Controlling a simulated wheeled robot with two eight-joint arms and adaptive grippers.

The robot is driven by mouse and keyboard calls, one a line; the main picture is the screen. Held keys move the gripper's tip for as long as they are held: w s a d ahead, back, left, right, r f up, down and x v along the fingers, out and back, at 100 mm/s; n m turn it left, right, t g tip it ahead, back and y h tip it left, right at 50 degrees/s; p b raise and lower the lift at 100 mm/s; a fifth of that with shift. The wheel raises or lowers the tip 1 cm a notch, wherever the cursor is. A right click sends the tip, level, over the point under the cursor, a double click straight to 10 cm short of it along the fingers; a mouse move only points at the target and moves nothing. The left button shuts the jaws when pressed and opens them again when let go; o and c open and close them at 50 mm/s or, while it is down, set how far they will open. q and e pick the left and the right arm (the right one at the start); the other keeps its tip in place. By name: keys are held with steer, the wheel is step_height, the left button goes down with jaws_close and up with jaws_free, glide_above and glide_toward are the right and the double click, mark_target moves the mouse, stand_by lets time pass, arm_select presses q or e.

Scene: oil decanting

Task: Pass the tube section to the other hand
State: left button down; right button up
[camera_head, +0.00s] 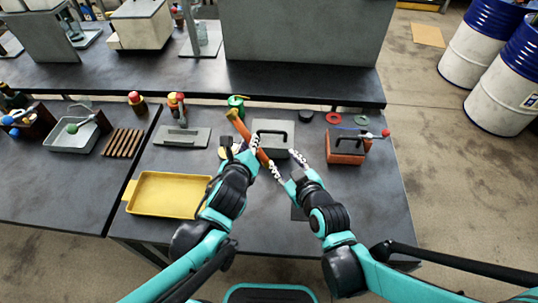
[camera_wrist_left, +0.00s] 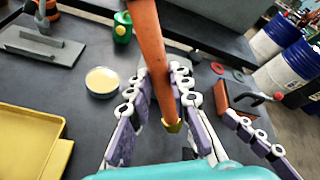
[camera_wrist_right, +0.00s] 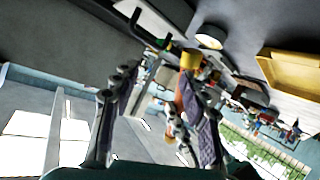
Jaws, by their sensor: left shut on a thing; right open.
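The tube section is a long orange-brown tube (camera_head: 239,126) with a yellow end. My left gripper (camera_head: 254,153) is shut on it near its lower end, and the tube slants up and away. In the left wrist view the tube (camera_wrist_left: 149,45) stands between the two fingers, with its yellow end (camera_wrist_left: 173,127) just below them. My right gripper (camera_head: 287,164) is open, close to the right of the left gripper. One of its fingers shows at the right of the left wrist view. In the right wrist view a yellow end (camera_wrist_right: 189,59) appears near one fingertip; contact cannot be told.
A yellow tray (camera_head: 168,194) lies at the left front of the table. Behind the grippers are a grey plate with a black handle (camera_head: 272,130) and a green can (camera_head: 237,102). A red block with a lever (camera_head: 346,147) stands to the right. The table's front right is mostly clear.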

mark_target(259, 149)
steer(key=s+a+r+n+g+y, duration=0.1)
steer(key=s+a+r+n+y, duration=0.15)
steer(key=s+r, duration=0.2)
steer(key=shift+x, duration=6)
steer(key=shift+w+d, duration=0.1)
steer(key=shift+d, duration=0.1)
jaws_close()
arm_select(q)
steer(key=c, duration=1.3)
jaws_free()
steer(key=shift+s, duration=0.1)
